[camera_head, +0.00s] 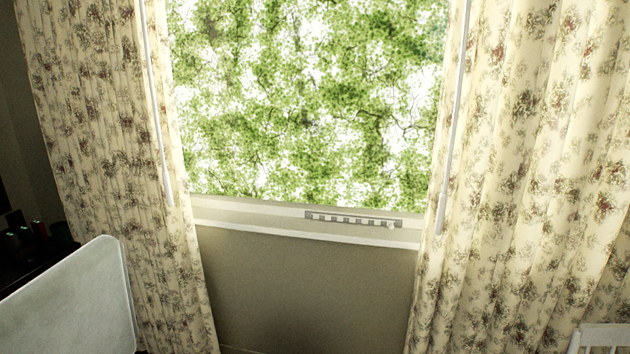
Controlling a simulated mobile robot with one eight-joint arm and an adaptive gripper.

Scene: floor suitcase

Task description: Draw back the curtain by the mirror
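A cream curtain with a floral print (95,130) hangs in folds at the left of the window. A matching curtain (540,150) hangs at the right and spreads wider. A thin white rod hangs along the inner edge of each: the left rod (157,105) and the right rod (455,120). The curtains stand apart, and the window (310,100) shows green leaves between them. A pale flat panel with rounded corners (80,305) stands at the lower left, in front of the left curtain; I cannot tell if it is the mirror. My gripper is not in view.
A white sill (300,233) runs under the window above a bare wall (310,295). A dark surface with small items (35,235) stands at the far left. Part of a white slatted object (602,338), perhaps a chair back, shows at the lower right corner.

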